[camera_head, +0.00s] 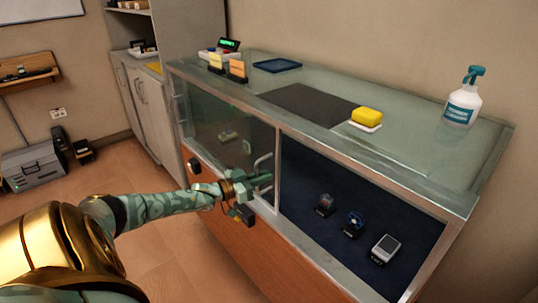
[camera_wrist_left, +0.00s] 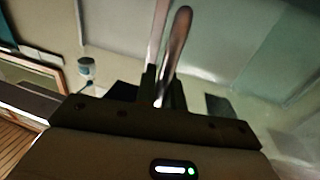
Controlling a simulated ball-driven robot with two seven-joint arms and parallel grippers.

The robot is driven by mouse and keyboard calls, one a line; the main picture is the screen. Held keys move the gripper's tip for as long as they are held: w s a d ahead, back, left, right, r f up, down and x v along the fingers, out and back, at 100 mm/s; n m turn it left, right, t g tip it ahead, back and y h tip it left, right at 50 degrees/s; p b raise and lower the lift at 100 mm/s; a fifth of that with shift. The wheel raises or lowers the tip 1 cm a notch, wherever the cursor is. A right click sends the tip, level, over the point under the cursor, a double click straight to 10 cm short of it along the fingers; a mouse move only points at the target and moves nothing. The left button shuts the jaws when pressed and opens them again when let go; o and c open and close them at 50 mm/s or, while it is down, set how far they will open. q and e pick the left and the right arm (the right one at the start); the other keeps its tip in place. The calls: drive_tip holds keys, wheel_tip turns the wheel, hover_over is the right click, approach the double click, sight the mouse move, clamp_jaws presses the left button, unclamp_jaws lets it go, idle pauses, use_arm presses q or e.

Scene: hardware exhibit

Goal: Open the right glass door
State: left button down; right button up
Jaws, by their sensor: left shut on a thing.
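The glass case has a greenish glass pane (camera_head: 228,130) on its left front. A pale upright door handle (camera_head: 264,160) stands near the middle, beside the metal upright. My left gripper (camera_head: 262,179) is shut on this handle, at about its lower half. In the left wrist view a blurred metal bar (camera_wrist_left: 175,45) rises from between the jaws (camera_wrist_left: 160,95). The right front section shows a dark blue display floor (camera_head: 305,175) clearly, with no glare; I cannot tell whether glass covers it. My right gripper is not in view.
On the blue floor stand small exhibits, among them a grey device (camera_head: 385,249). The case top carries a yellow sponge (camera_head: 367,115), a spray bottle (camera_head: 463,98), a dark mat (camera_head: 306,104) and a blue tray (camera_head: 277,65). Open floor (camera_head: 150,245) lies at the left.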

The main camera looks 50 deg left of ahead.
use_arm(q)
drive_tip(key=shift+f, duration=0.15)
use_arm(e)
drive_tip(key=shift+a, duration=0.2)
use_arm(q)
drive_tip(key=c, duration=1.8)
unclamp_jaws()
drive_tip(key=shift+o, duration=0.2)
drive_tip(key=shift+s, duration=0.1)
